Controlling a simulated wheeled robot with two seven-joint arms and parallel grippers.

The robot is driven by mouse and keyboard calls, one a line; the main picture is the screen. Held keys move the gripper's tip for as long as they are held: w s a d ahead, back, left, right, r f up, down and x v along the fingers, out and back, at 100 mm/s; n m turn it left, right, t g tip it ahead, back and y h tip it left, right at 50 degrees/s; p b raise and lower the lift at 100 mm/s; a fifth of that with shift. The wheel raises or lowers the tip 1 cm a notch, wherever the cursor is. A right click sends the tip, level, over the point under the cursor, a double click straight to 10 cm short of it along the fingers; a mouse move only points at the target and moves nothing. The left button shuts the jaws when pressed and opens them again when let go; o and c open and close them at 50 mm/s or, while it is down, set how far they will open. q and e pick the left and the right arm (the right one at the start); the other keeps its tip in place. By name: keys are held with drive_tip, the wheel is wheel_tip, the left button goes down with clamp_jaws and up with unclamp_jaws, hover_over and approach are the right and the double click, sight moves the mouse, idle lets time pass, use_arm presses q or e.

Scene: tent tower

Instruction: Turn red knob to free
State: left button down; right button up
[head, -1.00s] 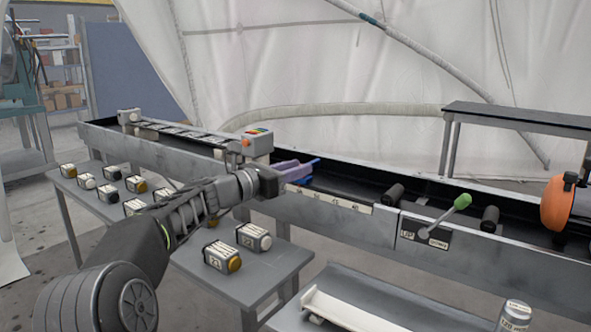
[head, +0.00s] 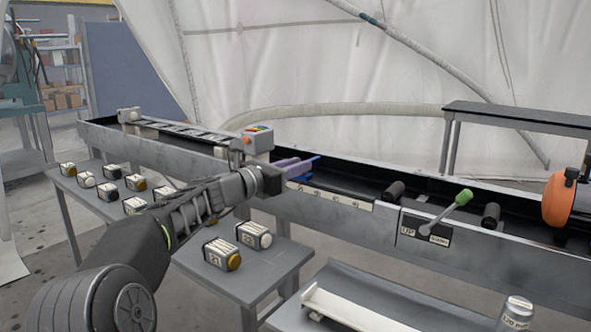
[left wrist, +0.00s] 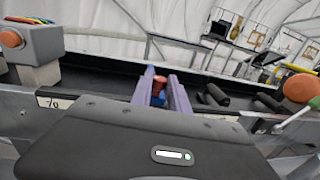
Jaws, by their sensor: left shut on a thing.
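The red knob (left wrist: 158,86) shows in the left wrist view between the two purple fingers of my left gripper (left wrist: 160,88). The fingers are closed on it, with blue parts (left wrist: 158,101) just below it. In the head view my left gripper (head: 296,168) reaches over the near wall of the long trough, right of the grey box with coloured stripes. The knob is hidden there, and a bit of blue shows by the fingers. Which way the knob points cannot be told. My right gripper is not in view.
The long grey trough (head: 330,225) runs across the view. A green-tipped lever (head: 463,198) and an orange wheel (head: 556,202) stand to the right. The grey box (head: 258,144) is close to my left gripper. Several small labelled boxes sit on the side table (head: 240,282).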

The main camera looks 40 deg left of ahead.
use_arm(q)
drive_tip(key=shift+w+d+r+n+g+y+b, duration=0.1)
drive_tip(key=shift+w+d+n+g+y+b, duration=0.25)
drive_tip(key=shift+n+g+y+b, duration=1.8)
drive_tip(key=shift+w+d+f+n+g+y+b, duration=0.15)
drive_tip(key=shift+d+n+g+y+b, duration=0.3)
drive_tip(key=shift+n+g+y, duration=1.85)
drive_tip(key=shift+w+d+r+n+g+y+b, duration=0.2)
drive_tip(key=shift+d+n+g+y+b, duration=0.65)
drive_tip(key=shift+n+y, duration=2.95)
drive_tip(key=shift+a+m+y, duration=0.35)
drive_tip(key=shift+m+y, duration=0.7)
drive_tip(key=shift+b, duration=0.3)
drive_tip(key=c, duration=1.3)
unclamp_jaws()
